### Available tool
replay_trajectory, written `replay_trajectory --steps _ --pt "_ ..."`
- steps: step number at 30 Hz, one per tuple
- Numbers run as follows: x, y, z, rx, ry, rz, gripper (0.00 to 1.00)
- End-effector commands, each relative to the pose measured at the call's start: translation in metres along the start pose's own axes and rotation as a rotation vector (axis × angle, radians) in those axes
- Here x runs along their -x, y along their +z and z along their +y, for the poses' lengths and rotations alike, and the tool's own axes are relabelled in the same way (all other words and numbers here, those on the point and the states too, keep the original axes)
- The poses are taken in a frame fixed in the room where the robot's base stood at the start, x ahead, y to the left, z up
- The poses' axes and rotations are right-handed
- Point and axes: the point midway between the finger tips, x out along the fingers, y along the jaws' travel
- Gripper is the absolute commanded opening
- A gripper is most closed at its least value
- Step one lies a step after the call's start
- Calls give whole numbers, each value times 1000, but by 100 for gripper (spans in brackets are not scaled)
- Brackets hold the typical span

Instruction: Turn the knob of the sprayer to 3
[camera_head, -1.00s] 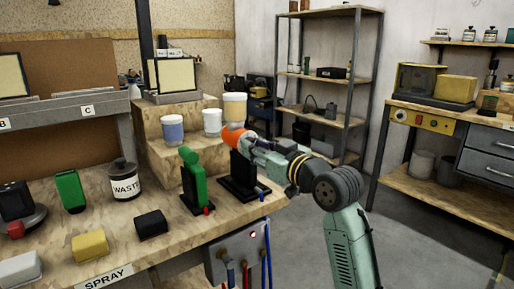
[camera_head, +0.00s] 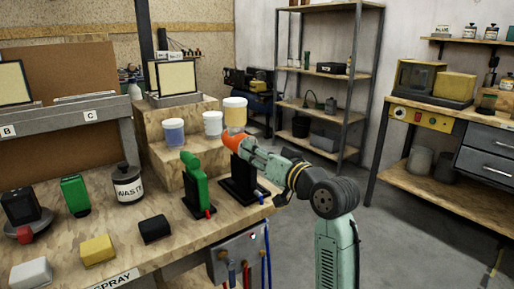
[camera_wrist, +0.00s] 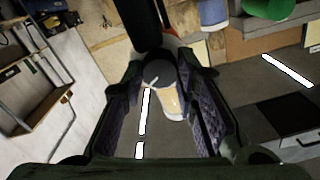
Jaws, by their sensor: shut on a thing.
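The orange sprayer (camera_head: 232,140) sits at the black stand (camera_head: 238,187) near the bench's right end, with a pale cup of yellow content (camera_head: 235,113) above it. My gripper (camera_head: 246,148) reaches it from the right. In the wrist view, my gripper's two fingers (camera_wrist: 160,82) are closed on either side of a grey round knob (camera_wrist: 158,73) with a small light mark. The cup (camera_wrist: 172,103) shows just beyond the knob. Any numbers on the knob are too small to read, and the fingers hide its sides.
A green sprayer (camera_head: 194,178) stands in its own black stand just left. Blue-filled and white cups (camera_head: 213,123) rest on the wooden steps behind. A waste pot (camera_head: 128,186) and several small blocks lie on the left bench. The floor to the right is open.

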Motion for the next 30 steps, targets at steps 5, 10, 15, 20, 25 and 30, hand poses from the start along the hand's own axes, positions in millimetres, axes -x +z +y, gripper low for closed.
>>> replay_trajectory --steps 5,10,15,20,25,30 --pt "0 0 0 -42 0 -2 0" --pt "0 1 0 -53 0 -2 0" --pt "0 1 0 -53 0 -1 0" --pt "0 1 0 -52 0 -1 31" --pt "0 0 0 -51 0 -1 42" --pt "0 0 0 -51 0 0 48"
